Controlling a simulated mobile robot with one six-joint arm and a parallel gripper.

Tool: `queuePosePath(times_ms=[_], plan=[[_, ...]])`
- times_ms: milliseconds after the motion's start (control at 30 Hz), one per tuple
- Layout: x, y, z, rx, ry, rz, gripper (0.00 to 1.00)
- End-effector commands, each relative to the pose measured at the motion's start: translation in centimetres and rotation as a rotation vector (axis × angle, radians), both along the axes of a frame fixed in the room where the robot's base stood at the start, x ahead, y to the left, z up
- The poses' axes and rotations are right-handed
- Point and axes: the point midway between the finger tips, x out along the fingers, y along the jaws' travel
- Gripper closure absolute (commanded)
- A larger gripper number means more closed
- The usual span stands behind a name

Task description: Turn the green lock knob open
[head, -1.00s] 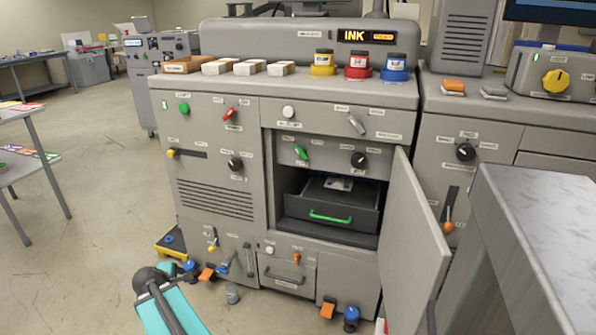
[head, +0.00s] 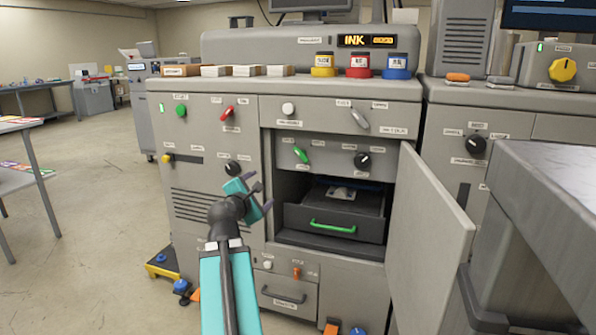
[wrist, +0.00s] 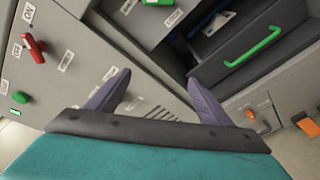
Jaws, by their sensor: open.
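The green lock knob (head: 300,154) sits on the inner panel of the open bay in the ink machine. It is tilted, with its upper end to the left, above a dark drawer (head: 305,215) with a green handle (head: 333,226). In the wrist view, a green piece at the top edge (wrist: 128,5) appears to be the knob, mostly cut off. My gripper (head: 260,194) is in front of the machine, lower left of the knob in the head view and apart from it. In the wrist view its fingers (wrist: 157,84) are spread, with nothing between them.
The bay's door (head: 430,220) stands open to the right. A black dial (head: 362,160) shares the knob's panel. A red switch (head: 227,113) and a round green button (head: 181,111) are on the left panel. A grey table (head: 550,190) fills the right foreground.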

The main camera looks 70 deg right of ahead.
Motion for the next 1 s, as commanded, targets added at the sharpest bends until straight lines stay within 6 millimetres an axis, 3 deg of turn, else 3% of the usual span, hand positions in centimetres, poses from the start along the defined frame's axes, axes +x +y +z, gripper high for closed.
queuePosePath(times_ms=[100,333,1000], plan=[[-3.7,-0.8,2.5,-0.085,0.063,-0.035,0.27],[-7.3,-1.2,6.0,-0.167,0.147,-0.073,0.27],[-7.6,-1.7,6.6,-0.175,0.157,-0.077,0.27]])
